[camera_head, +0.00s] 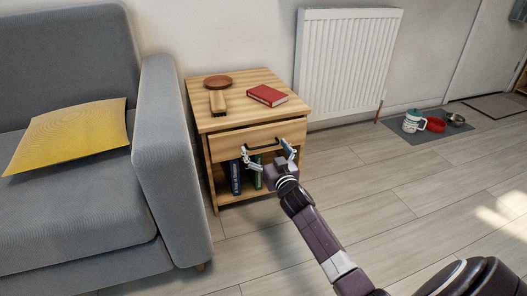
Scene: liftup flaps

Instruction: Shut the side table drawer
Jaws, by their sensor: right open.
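The wooden side table (234,106) stands between the sofa and the radiator. Its drawer front (230,145) looks pulled out a little from the frame, though the exact gap is hard to judge. A dark bar handle (264,147) runs across the drawer front. My right gripper (267,151) is open, with its fingers spread at the handle and in front of the drawer face. I cannot tell whether the fingers touch it. The gripper hides part of the lower drawer front and the open shelf below. My left gripper is not in view.
A brush-like wooden object (218,92) and a red book (267,95) lie on the tabletop. Books (235,177) stand on the lower shelf. The grey sofa (175,150) is close on the left, the radiator (345,62) behind.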

